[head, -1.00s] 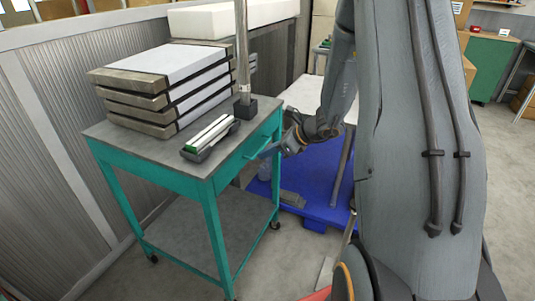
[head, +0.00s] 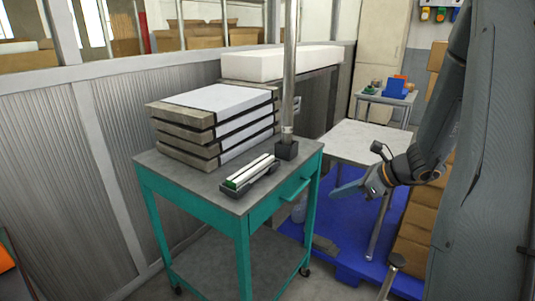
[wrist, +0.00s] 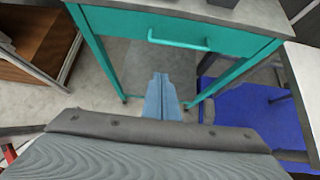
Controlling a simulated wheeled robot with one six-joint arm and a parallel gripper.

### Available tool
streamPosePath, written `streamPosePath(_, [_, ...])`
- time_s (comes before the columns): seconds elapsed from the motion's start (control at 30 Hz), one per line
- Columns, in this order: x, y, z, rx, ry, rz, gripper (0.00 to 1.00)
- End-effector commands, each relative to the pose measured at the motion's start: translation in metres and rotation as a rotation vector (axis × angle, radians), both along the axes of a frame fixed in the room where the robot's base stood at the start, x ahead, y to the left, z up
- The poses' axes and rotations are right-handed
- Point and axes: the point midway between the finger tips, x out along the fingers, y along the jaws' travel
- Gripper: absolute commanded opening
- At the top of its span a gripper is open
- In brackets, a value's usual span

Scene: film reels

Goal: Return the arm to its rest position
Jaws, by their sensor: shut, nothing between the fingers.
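My gripper (head: 352,190) is at the right in the head view, to the right of the teal trolley (head: 245,243) and apart from it. Its blue-grey fingers are together and empty. In the wrist view the shut fingers (wrist: 161,95) point toward the trolley, below its drawer handle (wrist: 179,40). My arm comes down from the upper right of the head view, bent at the wrist.
A blue pallet (head: 350,262), a white-topped table (head: 362,143) and cardboard boxes (head: 410,238) stand right.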

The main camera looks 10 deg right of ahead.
Motion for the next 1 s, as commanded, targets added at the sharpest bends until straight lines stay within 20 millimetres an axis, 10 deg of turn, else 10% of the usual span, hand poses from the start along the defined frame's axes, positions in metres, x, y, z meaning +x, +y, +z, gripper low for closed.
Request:
streamPosePath(0.17, [-0.017, 0.038, 0.0, -0.094, 0.002, 0.183, 0.0])
streamPosePath(0.5, [-0.138, 0.154, -0.002, -0.636, -0.131, 1.304, 0.0])
streamPosePath(0.73, [-0.184, 0.168, 0.004, -0.918, -0.311, 1.967, 0.0])
streamPosePath(1.0, [-0.194, 0.169, 0.008, -1.02, -0.396, 2.223, 0.0])
